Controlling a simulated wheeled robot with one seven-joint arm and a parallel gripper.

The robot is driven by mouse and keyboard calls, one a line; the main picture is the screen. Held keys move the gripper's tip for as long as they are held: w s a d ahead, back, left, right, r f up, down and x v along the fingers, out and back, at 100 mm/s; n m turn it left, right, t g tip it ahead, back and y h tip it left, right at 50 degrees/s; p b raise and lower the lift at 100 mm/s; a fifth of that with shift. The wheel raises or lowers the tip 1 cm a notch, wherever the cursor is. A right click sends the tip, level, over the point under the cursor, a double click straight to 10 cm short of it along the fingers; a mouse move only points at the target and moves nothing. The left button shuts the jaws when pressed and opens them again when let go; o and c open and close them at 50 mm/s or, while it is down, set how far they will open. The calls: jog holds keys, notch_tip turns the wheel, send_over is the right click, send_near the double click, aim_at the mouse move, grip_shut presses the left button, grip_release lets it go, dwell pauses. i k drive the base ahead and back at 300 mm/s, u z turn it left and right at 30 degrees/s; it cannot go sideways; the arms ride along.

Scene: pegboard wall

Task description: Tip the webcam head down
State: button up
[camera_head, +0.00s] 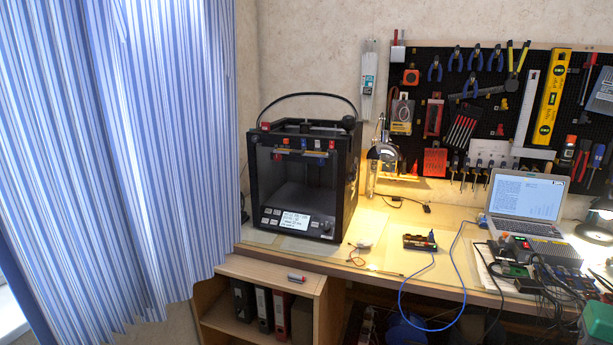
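I cannot pick out the webcam for certain. A small upright stand (372,178) with a dark head and a round shiny part stands at the back of the workbench, just right of the 3D printer. It may carry the webcam, but it is too small to tell which way its head tilts. My gripper is not in view.
A black 3D printer (303,170) fills the bench's left end. An open laptop (527,200) and cabled electronics (535,255) crowd the right. A circuit board (420,243) with a blue cable (402,295) lies mid-bench. A tool pegboard (500,120) hangs behind. A striped curtain (120,150) hangs left.

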aim_at(347, 123)
jog(key=u, duration=0.05)
jog(key=k, duration=0.5)
jog(key=u, duration=0.7)
jog(key=i, duration=1.2)
jog(key=z, duration=0.25)
